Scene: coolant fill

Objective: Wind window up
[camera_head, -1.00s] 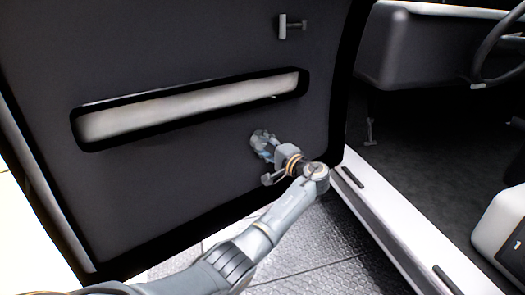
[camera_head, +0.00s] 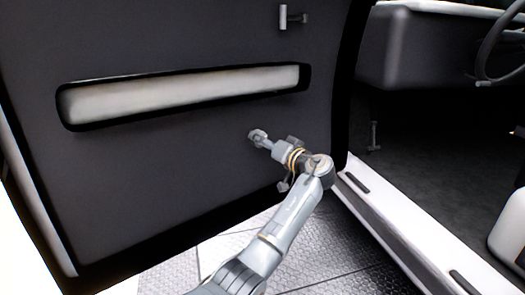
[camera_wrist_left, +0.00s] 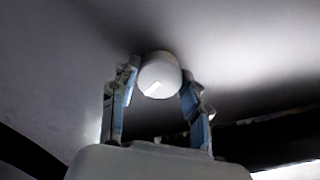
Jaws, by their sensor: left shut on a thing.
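The dark door panel (camera_head: 150,170) stands open at the left in the head view. My left gripper (camera_head: 257,136) is at the lower right part of this panel, below the long pale recess. In the left wrist view a round white knob (camera_wrist_left: 160,70) with a pale mark on its face sits between the blue-lined fingers of the left gripper (camera_wrist_left: 159,84), which is shut on it. In the head view the knob is hidden or too small to make out, and no window glass can be told. My right gripper is not in view.
A long pale recess (camera_head: 180,95) crosses the door panel. A small T-shaped handle (camera_head: 283,18) sits above it. The cab opening at the right has a white sill (camera_head: 400,225), a steering wheel (camera_head: 484,60) and a seat (camera_head: 508,230). Tread-patterned floor (camera_head: 310,260) lies below.

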